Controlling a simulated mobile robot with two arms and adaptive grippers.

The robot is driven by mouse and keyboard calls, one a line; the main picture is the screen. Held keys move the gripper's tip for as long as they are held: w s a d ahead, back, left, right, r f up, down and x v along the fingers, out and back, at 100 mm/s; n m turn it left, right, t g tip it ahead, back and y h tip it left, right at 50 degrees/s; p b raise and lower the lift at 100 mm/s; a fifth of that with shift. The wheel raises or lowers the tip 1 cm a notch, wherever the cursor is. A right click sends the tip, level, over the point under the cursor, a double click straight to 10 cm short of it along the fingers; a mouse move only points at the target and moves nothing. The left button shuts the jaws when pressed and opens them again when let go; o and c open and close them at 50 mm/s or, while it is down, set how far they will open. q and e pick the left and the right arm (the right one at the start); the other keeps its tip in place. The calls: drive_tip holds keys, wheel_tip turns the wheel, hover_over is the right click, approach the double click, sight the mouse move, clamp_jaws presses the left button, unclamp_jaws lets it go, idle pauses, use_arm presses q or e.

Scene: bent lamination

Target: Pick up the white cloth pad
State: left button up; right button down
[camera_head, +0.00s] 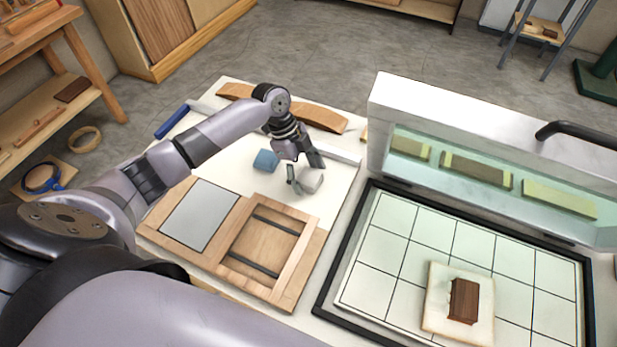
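The white cloth pad (313,181) is a small pale block on the white worktop, right of the blue block. My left gripper (305,173) points down at it from above. Its two fingers stand apart, one on the left of the pad and one at its upper right. The fingers partly cover the pad. I cannot tell whether they touch or grip it. My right gripper is not in view.
A blue block (266,160) lies just left of the gripper. A wooden frame (232,258) lies in front. Curved wooden strips (322,119) lie behind. At right stands an open-lidded machine with a gridded bed (398,244), bearing a brown block (463,300) on a pale board.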

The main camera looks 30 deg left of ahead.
sight(307, 175)
use_arm(q)
drive_tip(key=c, duration=1)
drive_tip(key=shift+r, duration=0.1)
wheel_tip(307, 175, up, 20)
drive_tip(key=b, duration=0.3)
drive_tip(key=o, duration=0.4)
drive_tip(key=c, duration=0.5)
